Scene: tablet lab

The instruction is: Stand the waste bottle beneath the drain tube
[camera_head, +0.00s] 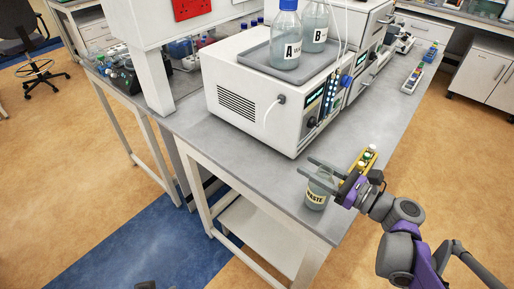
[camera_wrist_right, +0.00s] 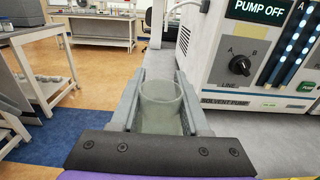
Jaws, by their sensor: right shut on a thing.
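The waste bottle (camera_head: 315,197), clear with a pale "WASTE" label, is upright at the near end of the grey bench. My right gripper (camera_head: 324,174) is shut on it around its upper part. In the right wrist view the open-topped bottle (camera_wrist_right: 162,100) sits between the two fingers (camera_wrist_right: 160,105). I cannot tell whether its base touches the bench. A thin white tube (camera_head: 268,115), which looks like the drain tube, hangs from a fitting on the white pump's side, to the left of and behind the bottle. My left gripper does not show.
The white pump unit (camera_head: 240,100) carries a grey tray (camera_head: 262,58) with bottles A (camera_head: 287,42) and B (camera_head: 314,24). A yellow rack with vials (camera_head: 364,160) stands right behind my gripper. Bare bench top (camera_head: 232,140) runs along the pump's left side to the bench edge.

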